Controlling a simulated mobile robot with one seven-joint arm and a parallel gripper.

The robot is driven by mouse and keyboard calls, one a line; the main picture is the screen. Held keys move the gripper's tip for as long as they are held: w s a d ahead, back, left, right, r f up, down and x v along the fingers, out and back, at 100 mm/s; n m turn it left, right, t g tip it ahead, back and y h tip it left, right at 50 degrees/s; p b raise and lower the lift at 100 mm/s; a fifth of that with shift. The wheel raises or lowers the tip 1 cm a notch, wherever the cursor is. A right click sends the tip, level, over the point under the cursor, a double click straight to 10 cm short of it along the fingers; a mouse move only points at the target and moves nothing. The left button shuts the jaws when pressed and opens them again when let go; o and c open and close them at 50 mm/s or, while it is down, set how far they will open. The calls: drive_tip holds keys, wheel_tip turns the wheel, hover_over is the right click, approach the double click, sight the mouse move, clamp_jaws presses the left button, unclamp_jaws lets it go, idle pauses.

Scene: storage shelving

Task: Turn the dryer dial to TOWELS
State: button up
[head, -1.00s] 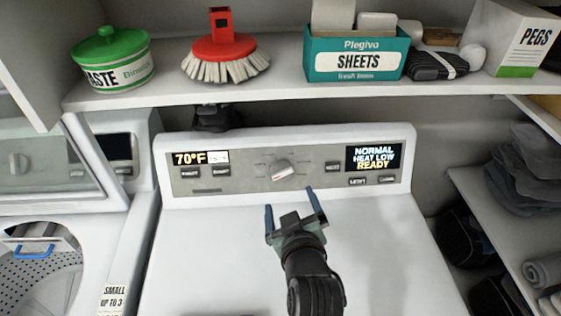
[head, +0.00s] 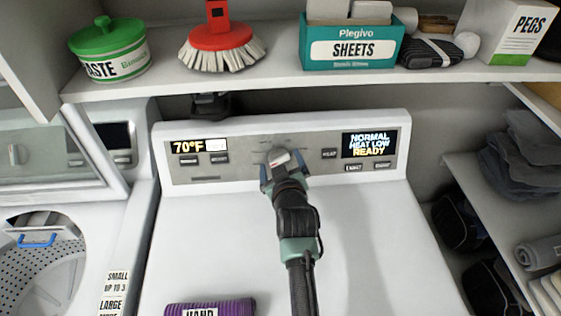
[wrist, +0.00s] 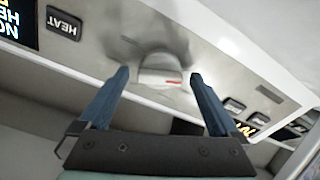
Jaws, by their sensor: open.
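The dryer dial (head: 278,156) is a light knob in the middle of the dryer's grey control panel (head: 225,172). In the wrist view the dial (wrist: 158,76) shows a small red mark and lies between and just beyond my fingertips. My gripper (head: 283,170) is open, with one blue finger on each side of the dial; I cannot tell whether either touches it. In the wrist view my gripper (wrist: 158,82) has a wide gap between its fingers. The right display (head: 370,144) reads NORMAL, HEAT LOW, READY. The labels around the dial are too small or hidden to read.
A shelf (head: 270,84) above the dryer holds a green-lidded tub (head: 108,50), a red brush (head: 220,45) and a teal SHEETS box (head: 350,48). A washer (head: 60,230) stands to the left.

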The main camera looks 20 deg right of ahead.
drive_tip(key=shift+w, duration=0.15)
drive_tip(key=c, duration=1.3)
drive_tip(key=shift+c, duration=0.2)
drive_tip(key=shift+m, duration=0.3)
drive_tip(key=m, duration=0.2)
drive_tip(key=shift+m, duration=0.4)
drive_tip(key=m, duration=0.5)
drive_tip(key=shift+m+h+b, duration=0.3)
drive_tip(key=shift+h+b, duration=0.1)
drive_tip(key=o, duration=1.3)
